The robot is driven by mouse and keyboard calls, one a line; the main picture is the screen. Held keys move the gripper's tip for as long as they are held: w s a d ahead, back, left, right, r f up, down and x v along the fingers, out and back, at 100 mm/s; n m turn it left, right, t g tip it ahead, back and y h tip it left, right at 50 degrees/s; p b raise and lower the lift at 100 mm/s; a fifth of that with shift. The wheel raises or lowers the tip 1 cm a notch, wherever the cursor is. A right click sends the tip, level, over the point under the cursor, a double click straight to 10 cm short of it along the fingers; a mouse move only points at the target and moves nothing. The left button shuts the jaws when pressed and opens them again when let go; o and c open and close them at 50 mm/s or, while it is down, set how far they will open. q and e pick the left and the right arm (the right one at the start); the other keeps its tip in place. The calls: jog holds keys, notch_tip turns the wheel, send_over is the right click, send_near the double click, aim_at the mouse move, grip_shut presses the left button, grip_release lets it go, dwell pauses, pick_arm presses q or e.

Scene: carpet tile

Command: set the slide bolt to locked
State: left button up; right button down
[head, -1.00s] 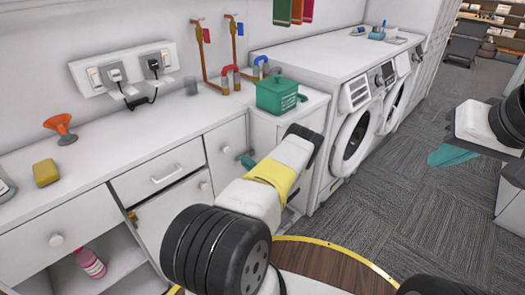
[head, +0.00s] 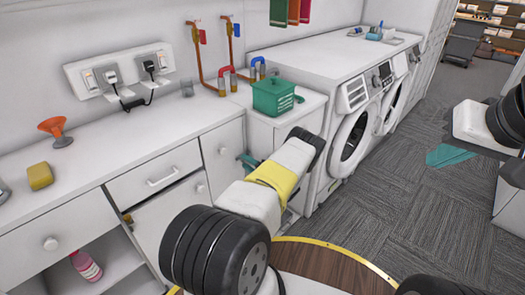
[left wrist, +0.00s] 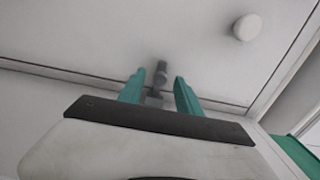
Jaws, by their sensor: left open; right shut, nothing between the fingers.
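The slide bolt (left wrist: 160,70) shows in the left wrist view as a small grey knob and stem on a white front, close to a dark seam. My left gripper (left wrist: 158,82) is open there, with one teal finger on each side of the bolt's stem. I cannot tell whether the fingers touch it, or which position the bolt is in. In the head view my left gripper (head: 247,161) reaches the cabinet front below the counter, and my arm hides the bolt. My right gripper (head: 450,156) is shut and empty above the carpet, far from the cabinet.
A round white knob (left wrist: 246,27) is up and right of the bolt. A green basket (head: 273,98) stands on the unit beside the washing machine (head: 352,145). The counter (head: 105,155) holds an orange funnel (head: 55,131) and a yellow sponge (head: 40,176). Carpet is open at right.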

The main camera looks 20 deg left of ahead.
pick_arm(q)
jog(key=shift+d, duration=0.15)
jog(key=v, duration=0.7)
jog(key=shift+s+d, duration=0.15)
jog(key=shift+d, duration=0.1)
jog(key=s+r+n+g+h, duration=0.3)
jog(key=s+r+g, duration=0.1)
jog(key=r, duration=0.8)
jog(key=s+r+n+g+h, duration=0.3)
jog(key=s+r+g, duration=0.15)
jog(key=r, duration=0.75)
jog(key=s+d+r+m+t+h, duration=0.1)
jog(key=s+d+r+t+h, duration=0.3)
jog(key=s+d+r, duration=0.5)
jog(key=s+d+r+m+t+h, duration=0.1)
jog(key=s+d+r+t+h, duration=0.3)
jog(key=s+d+r+h, duration=0.4)
jog(key=s+d+r, duration=0.2)
jog(key=s+r, duration=0.4)
jog(key=s, duration=0.2)
jog(key=shift+h, duration=0.4)
jog(key=shift+r, duration=0.15)
